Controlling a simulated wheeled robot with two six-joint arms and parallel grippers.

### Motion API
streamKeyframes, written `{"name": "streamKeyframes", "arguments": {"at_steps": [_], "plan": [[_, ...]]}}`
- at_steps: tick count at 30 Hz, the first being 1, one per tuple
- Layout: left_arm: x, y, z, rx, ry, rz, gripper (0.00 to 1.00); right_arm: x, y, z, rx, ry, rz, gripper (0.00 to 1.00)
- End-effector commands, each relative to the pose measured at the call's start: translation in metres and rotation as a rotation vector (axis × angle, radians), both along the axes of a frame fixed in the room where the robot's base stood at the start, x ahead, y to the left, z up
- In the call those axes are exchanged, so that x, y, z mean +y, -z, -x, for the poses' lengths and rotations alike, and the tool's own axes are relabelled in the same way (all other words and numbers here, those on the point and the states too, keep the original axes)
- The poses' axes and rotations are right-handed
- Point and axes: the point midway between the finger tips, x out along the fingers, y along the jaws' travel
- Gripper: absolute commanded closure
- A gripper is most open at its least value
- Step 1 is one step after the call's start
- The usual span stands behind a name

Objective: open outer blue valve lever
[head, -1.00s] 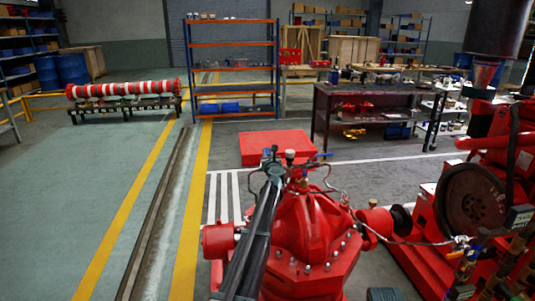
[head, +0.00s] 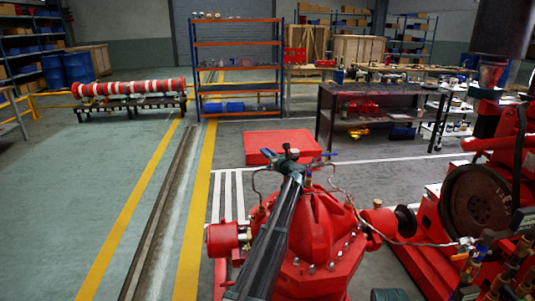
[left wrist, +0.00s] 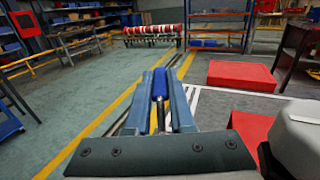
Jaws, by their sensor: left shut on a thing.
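The outer blue valve lever (head: 268,153) shows as a small blue tip at the left of my left gripper (head: 285,153), above the red pump casing (head: 318,222). In the left wrist view the blue lever (left wrist: 160,83) stands between the two fingers of my left gripper (left wrist: 163,100), which is shut on it. The gripper covers the rest of the valve in the head view. A second blue lever (head: 326,155) sits to the right on the thin piping. My right gripper does not show.
The red engine side (head: 480,200) fills the right. A red block (head: 283,147) lies on the floor behind the pump. A shelf rack (head: 236,70) and a dark workbench (head: 375,95) stand farther back. The floor at left is clear.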

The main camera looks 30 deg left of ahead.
Motion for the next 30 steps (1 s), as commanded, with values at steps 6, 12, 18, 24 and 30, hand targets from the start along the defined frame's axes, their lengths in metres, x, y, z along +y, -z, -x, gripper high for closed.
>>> {"name": "streamKeyframes", "arguments": {"at_steps": [6, 12, 18, 24, 30], "plan": [[0.0, 0.0, 0.0, 0.0, 0.001, 0.0, 0.54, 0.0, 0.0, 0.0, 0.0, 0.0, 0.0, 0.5], [0.0, 0.0, 0.0, 0.0, 0.001, 0.0, 0.49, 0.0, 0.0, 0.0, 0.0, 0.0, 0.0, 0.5], [-0.005, 0.0, 0.004, 0.0, 0.003, 0.0, 0.49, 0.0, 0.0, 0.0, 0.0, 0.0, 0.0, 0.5], [-0.034, 0.0, 0.024, 0.0, 0.004, 0.0, 0.49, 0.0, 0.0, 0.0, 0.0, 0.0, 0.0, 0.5], [-0.071, 0.0, 0.049, 0.0, 0.005, 0.0, 0.49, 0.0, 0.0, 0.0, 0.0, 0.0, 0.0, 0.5]]}}
